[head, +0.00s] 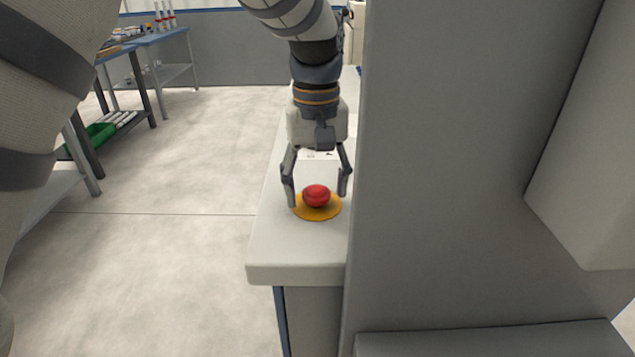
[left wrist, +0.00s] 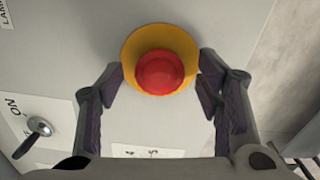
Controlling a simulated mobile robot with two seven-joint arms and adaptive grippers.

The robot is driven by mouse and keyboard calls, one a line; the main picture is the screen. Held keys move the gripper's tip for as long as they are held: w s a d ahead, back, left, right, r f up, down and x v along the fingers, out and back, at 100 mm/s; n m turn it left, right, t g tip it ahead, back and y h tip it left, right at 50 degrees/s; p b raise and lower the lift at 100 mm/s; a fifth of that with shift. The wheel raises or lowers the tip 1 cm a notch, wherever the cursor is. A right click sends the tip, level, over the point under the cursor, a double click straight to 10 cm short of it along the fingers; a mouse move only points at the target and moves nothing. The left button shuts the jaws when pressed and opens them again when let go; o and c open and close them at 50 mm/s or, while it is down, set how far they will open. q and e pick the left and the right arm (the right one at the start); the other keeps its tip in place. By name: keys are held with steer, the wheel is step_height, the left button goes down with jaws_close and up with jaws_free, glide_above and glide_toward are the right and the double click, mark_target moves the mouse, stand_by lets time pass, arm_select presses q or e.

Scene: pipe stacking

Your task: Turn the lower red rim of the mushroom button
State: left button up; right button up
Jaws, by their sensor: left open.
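The red mushroom button (head: 316,195) sits on a yellow disc (head: 318,213) on the light grey counter top. In the left wrist view the button (left wrist: 160,72) is at the upper middle, on its yellow disc (left wrist: 135,48). My left gripper (head: 317,196) is open, pointing down, with its fingers on either side of the button. In the left wrist view its fingertips (left wrist: 160,82) stand apart, left and right of the button, with nothing gripped. The lower rim is not clearly distinct from the red cap. My right gripper is not in view.
A metal toggle switch (left wrist: 38,126) with an "ON" label stands at the left in the wrist view. A tall grey panel (head: 450,180) rises right of the counter (head: 300,262). Work tables (head: 160,40) stand far left, above open floor.

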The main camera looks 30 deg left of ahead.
arm_select(q)
steer(key=shift+r, duration=0.1)
steer(key=shift+c, duration=0.5)
steer(key=c, duration=1.1)
steer(key=shift+o, duration=0.2)
steer(key=shift+r+m, duration=0.1)
steer(key=shift+m, duration=0.6)
steer(key=shift+f+m+p, duration=0.2)
steer(key=shift+m+p, duration=0.15)
steer(key=shift+m, duration=2.15)
